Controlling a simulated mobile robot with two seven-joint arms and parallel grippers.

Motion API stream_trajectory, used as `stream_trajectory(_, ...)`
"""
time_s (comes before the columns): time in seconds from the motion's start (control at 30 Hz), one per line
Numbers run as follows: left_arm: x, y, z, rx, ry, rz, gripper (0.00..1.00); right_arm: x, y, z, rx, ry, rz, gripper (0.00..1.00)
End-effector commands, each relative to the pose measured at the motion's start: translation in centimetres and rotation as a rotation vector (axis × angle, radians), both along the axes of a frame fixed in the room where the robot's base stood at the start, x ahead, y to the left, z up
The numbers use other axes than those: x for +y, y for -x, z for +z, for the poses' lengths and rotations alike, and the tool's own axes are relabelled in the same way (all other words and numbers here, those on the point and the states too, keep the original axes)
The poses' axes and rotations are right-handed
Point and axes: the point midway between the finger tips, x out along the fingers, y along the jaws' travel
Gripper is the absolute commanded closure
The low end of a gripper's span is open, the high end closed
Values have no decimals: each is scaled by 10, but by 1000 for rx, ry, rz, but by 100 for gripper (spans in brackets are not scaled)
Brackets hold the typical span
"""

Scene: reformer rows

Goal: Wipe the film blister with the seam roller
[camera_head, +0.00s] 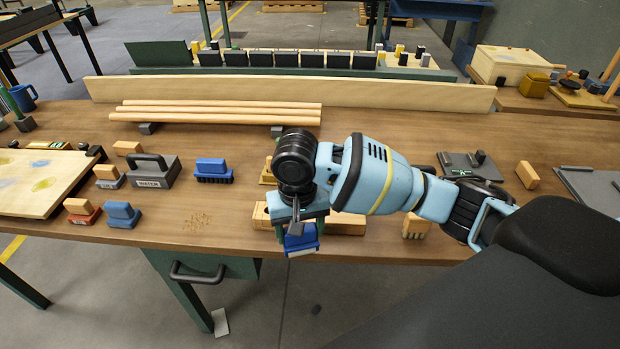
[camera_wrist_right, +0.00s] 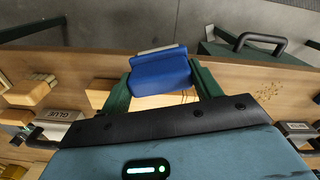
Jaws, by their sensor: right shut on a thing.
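My right gripper (camera_head: 300,226) is over the front edge of the workbench, shut on a blue block (camera_head: 301,240) with a pale lower edge. In the right wrist view the blue block (camera_wrist_right: 160,74) sits between the two green fingers. I cannot tell whether it is the seam roller; no roller shape shows clearly. No film blister is plain to see. A pale board (camera_head: 40,182) at the left bears blue and yellowish patches, and brown specks (camera_head: 197,221) lie on the bench left of the gripper. My left gripper is out of view.
The wooden bench (camera_head: 225,245) has a drawer handle (camera_head: 197,277) below its front edge. A block marked WATER (camera_head: 152,172), a blue brush (camera_head: 214,171) and several wood-topped blocks stand at the left. Long wooden rods (camera_head: 215,109) lie behind. A wooden beam lies beneath my right gripper.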

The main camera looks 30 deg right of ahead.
Motion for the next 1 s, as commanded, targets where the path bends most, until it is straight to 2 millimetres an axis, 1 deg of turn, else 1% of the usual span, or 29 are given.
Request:
stream_trajectory(0.03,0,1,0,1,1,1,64,11,19,-21,11,-4,54,55)
stream_trajectory(0.1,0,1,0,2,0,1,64,16,39,-42,11,-5,115,55)
stream_trajectory(0.17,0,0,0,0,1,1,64,16,55,-57,8,-7,155,55)
stream_trajectory(0.2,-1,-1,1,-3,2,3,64,14,65,-66,7,-8,176,55)
stream_trajectory(0.3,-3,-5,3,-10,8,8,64,2,84,-82,5,-11,213,55)
stream_trajectory(0.4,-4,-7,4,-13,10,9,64,-11,96,-92,1,-10,234,55)
stream_trajectory(0.5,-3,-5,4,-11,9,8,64,-21,103,-97,-2,-10,246,55)
stream_trajectory(0.6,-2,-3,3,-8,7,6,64,-24,106,-99,-4,-10,251,55)
stream_trajectory(1.0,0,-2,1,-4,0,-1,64,-24,105,-99,-3,-10,251,55)
